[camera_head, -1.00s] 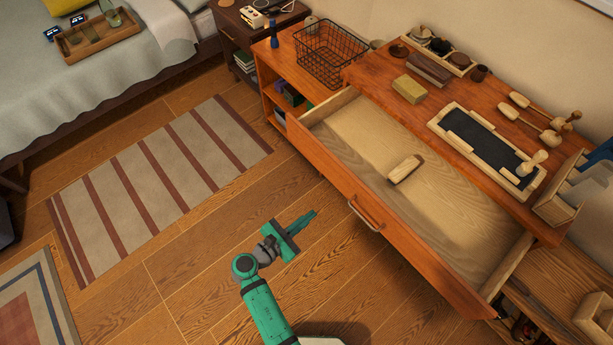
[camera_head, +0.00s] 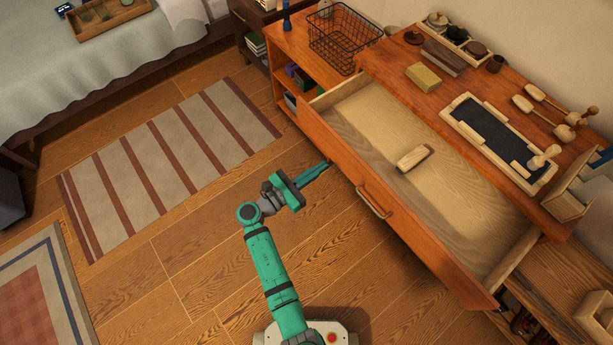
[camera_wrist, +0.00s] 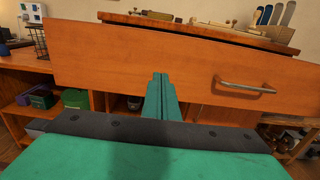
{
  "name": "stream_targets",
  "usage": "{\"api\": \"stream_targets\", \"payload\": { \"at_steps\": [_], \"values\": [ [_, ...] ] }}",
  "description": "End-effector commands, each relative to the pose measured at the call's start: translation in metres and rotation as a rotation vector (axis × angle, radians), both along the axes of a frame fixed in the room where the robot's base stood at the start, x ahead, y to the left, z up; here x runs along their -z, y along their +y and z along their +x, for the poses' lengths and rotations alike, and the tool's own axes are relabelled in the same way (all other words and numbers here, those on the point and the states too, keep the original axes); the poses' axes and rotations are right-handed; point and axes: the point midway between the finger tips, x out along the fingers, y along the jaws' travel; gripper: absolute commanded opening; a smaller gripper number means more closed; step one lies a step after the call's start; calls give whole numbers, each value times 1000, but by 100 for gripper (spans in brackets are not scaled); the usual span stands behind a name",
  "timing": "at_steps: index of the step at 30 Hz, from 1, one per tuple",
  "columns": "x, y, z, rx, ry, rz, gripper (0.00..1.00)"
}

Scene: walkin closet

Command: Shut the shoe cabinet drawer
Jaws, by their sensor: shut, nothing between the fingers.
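The shoe cabinet drawer (camera_head: 400,215) stands pulled out from the orange wooden cabinet (camera_head: 405,85). A small light wooden block-like item (camera_head: 413,158) lies inside it. The drawer's metal handle (camera_head: 374,202) is on its front, and it also shows at right in the wrist view (camera_wrist: 245,87). My green gripper (camera_head: 325,165) is shut and empty, its fingers pointing at the drawer front, left of the handle. In the wrist view the fingertips (camera_wrist: 160,77) overlap the lower part of the drawer front (camera_wrist: 130,55). I cannot tell whether they touch it.
On the cabinet top are a wire basket (camera_head: 345,40), a yellow block (camera_head: 424,77), a dark tray (camera_head: 495,135) and wooden tools. Open shelves are below. A striped rug (camera_head: 165,165) and bare floor lie left of my arm; the bed (camera_head: 90,70) is behind.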

Motion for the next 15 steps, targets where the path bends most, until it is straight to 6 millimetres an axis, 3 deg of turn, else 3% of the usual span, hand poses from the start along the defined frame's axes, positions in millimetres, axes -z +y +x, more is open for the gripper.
{"api": "stream_targets", "payload": {
  "at_steps": [6,15],
  "values": [
    [-1,-25,20,0,-2,1,0],
    [0,-37,29,-1,0,1,0]
  ]
}}
